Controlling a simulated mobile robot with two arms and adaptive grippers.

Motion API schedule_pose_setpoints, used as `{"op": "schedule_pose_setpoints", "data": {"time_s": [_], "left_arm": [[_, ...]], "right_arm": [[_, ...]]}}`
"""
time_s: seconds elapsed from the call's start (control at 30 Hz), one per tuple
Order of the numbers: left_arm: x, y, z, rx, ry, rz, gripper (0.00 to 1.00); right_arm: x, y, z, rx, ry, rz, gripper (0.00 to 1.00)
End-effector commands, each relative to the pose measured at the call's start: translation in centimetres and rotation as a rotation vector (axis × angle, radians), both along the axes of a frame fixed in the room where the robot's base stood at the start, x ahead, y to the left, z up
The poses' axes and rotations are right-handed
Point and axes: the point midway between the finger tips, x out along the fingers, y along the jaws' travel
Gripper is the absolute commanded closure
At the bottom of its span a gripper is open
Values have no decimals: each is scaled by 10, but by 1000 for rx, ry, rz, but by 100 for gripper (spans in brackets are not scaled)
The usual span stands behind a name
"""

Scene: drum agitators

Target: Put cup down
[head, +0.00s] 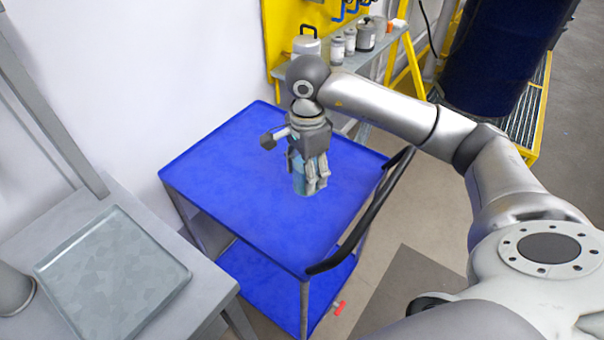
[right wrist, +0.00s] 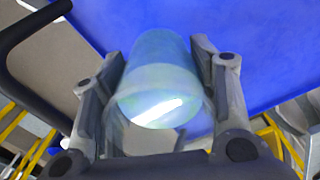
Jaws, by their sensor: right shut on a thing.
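The cup (right wrist: 158,85) is a translucent, pale bluish-green cylinder between the two fingers of my right gripper (right wrist: 160,75) in the right wrist view. In the head view my right gripper (head: 313,185) points down over the blue cart top (head: 230,180), shut on the cup (head: 299,183), which is mostly hidden behind the fingers. The cup looks upright, at or just above the cart surface; I cannot tell whether it touches. My left gripper is not in view.
The cart's black handle (head: 362,215) runs along its right side. A grey table with a metal tray (head: 112,270) stands at lower left. A shelf with several containers (head: 350,40) is behind. The cart top around the cup is clear.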

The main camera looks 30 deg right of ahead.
Motion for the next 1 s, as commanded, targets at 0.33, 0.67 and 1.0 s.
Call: {"op": "schedule_pose_setpoints", "data": {"time_s": [0.33, 0.67, 1.0], "left_arm": [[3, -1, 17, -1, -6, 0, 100], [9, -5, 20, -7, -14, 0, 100], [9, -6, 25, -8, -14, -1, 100]], "right_arm": [[41, -36, -46, 2, 2, -2, 77], [53, -47, -66, 1, -1, 1, 77], [56, -49, -99, 2, 1, 0, 77]]}}
